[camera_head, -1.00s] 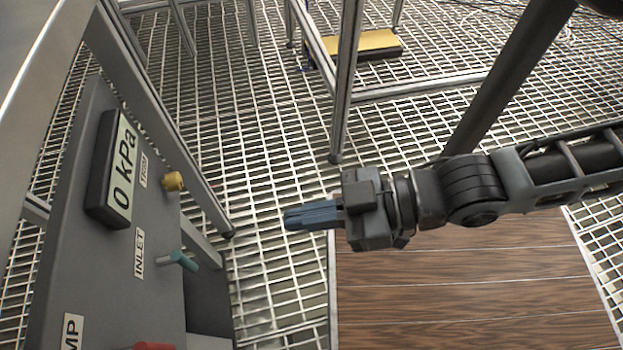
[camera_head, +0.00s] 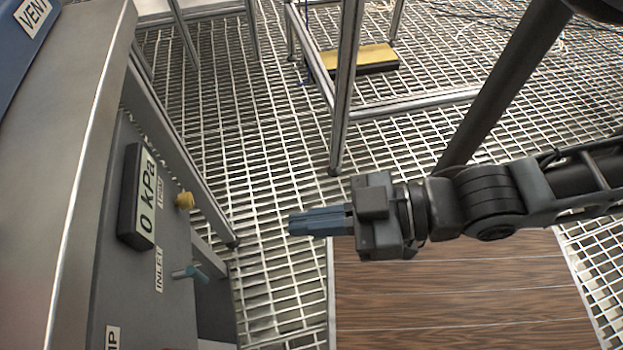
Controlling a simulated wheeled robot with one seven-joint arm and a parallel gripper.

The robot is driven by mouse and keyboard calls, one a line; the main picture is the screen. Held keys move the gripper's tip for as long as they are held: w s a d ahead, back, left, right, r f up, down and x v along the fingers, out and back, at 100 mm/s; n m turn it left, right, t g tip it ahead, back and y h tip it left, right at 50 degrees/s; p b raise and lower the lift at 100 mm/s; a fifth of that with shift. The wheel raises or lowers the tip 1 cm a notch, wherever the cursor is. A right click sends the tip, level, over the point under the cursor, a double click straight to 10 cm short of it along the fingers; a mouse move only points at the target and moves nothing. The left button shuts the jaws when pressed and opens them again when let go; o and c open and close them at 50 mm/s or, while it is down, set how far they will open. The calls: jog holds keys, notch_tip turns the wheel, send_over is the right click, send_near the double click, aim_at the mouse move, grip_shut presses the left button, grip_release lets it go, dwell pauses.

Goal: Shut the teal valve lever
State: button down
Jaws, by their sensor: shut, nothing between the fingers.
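The teal valve lever (camera_head: 190,272) sticks out from the grey panel (camera_head: 125,290) at the left, beside the label INLET (camera_head: 159,270). It points out from the panel toward the right. My gripper (camera_head: 292,224) is shut and empty, with its blue-grey fingers pointing left. It hangs to the right of the lever and higher in the picture, clearly apart from it.
A display (camera_head: 139,197) reading 0 kPa and a yellow knob (camera_head: 185,200) sit above the lever on the panel. A steel frame post (camera_head: 180,140) runs close behind the panel. Open space over the grating (camera_head: 265,265) lies between gripper and panel.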

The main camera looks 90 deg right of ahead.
jog(key=shift+r+p, duration=1.95)
jog(key=shift+r, duration=0.55)
